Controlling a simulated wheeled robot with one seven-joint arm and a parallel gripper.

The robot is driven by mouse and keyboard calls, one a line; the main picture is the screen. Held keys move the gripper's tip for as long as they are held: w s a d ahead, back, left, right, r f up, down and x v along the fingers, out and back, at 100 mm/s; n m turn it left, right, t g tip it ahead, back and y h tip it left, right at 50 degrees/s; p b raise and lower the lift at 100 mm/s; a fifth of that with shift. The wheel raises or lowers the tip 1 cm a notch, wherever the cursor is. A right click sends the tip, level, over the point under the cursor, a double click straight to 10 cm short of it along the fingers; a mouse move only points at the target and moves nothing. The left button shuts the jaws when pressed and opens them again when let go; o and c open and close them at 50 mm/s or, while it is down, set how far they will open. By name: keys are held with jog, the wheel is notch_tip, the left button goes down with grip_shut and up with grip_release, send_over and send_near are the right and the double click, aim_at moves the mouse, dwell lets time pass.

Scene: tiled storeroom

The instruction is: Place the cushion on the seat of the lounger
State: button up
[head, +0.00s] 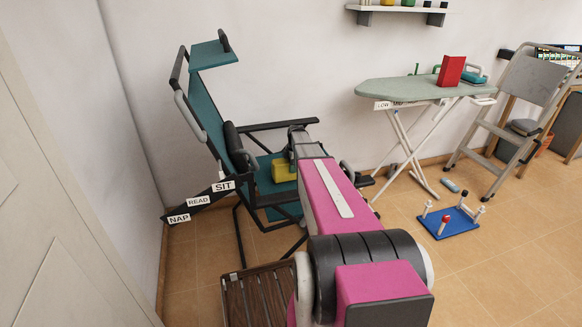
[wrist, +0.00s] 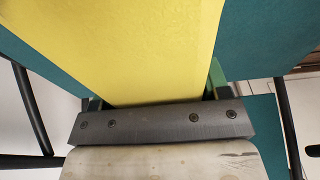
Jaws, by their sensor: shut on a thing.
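The yellow cushion (head: 284,171) is held in my gripper (head: 296,153) over the teal seat of the lounger (head: 267,187). The cushion (wrist: 150,45) fills the upper middle of the wrist view, between the two fingers of my gripper (wrist: 157,97). The gripper is shut on it. Teal fabric shows on both sides of the cushion in the wrist view. The lounger has a reclined teal backrest (head: 203,115) and dark armrests. My arm hides part of the seat's right side. I cannot tell whether the cushion touches the seat.
Labels SIT (head: 223,186), READ and NAP mark a dark bar at the lounger's left. A slatted wooden piece (head: 258,297) stands in front. An ironing board (head: 405,90) with a red block stands right. A blue peg board (head: 451,222) lies on the tiled floor, by a stepladder (head: 520,100).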

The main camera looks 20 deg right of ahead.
jog(key=shift+f, duration=0.2)
jog(key=o, duration=1)
jog(key=r, duration=0.4)
jog(key=d+r, duration=0.1)
jog(key=r, duration=0.7)
jog(key=shift+d, duration=0.35)
